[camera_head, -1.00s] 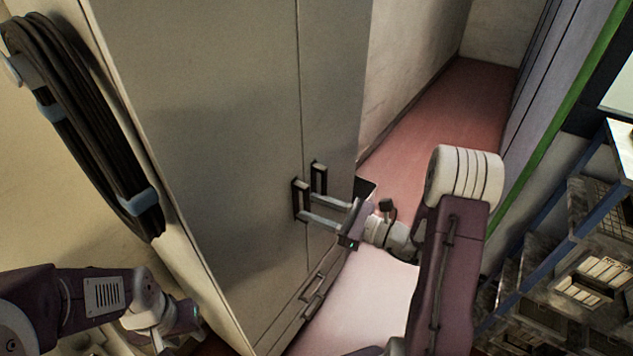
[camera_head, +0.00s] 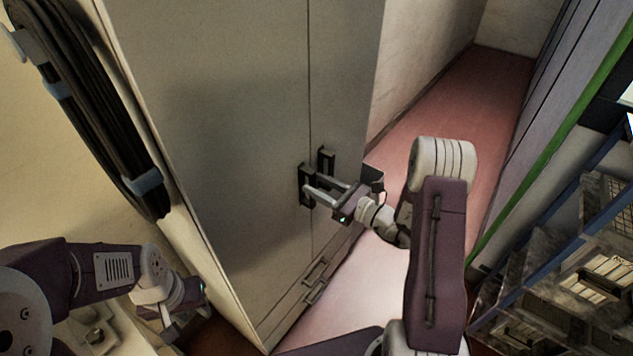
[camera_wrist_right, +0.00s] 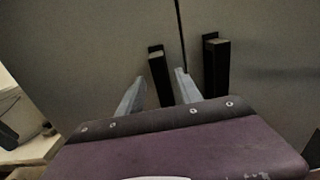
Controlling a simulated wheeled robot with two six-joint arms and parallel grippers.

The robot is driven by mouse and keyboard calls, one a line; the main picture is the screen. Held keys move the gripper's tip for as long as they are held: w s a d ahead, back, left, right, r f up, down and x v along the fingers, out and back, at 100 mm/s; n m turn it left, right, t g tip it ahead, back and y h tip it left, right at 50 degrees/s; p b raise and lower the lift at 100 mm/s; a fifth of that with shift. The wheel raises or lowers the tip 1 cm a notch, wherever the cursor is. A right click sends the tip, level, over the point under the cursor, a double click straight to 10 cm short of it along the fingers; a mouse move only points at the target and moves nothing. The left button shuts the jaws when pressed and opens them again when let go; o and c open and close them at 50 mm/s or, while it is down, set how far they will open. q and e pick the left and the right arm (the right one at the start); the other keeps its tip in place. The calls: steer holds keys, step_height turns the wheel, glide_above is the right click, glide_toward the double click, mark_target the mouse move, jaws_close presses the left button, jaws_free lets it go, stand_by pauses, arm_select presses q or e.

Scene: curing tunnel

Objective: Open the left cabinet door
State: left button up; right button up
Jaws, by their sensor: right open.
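The grey cabinet's left door (camera_head: 215,130) is shut. Its dark upright bar handle (camera_head: 305,186) stands beside the door seam, and the right door's handle (camera_head: 327,161) is just across the seam. My right gripper (camera_head: 314,190) is open at the left handle. In the right wrist view its two fingers (camera_wrist_right: 158,84) reach toward the door, with the left handle (camera_wrist_right: 161,78) showing between them and the right handle (camera_wrist_right: 216,68) outside the right finger. Whether they touch the handle I cannot tell. My left gripper (camera_head: 188,322) is low at the left, away from the handles; its jaws are unclear.
Drawer-like handles (camera_head: 315,280) sit low on the cabinet. A coiled black hose (camera_head: 95,115) hangs at the left side. A pink floor aisle (camera_head: 450,110) is free at the right, with a blue-framed rack (camera_head: 545,245) beyond.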

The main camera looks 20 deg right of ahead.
steer(key=shift+w+a, duration=0.2)
steer(key=shift+w, duration=0.05)
steer(key=shift+w+d+f, duration=0.1)
jaws_close()
stand_by(1.2)
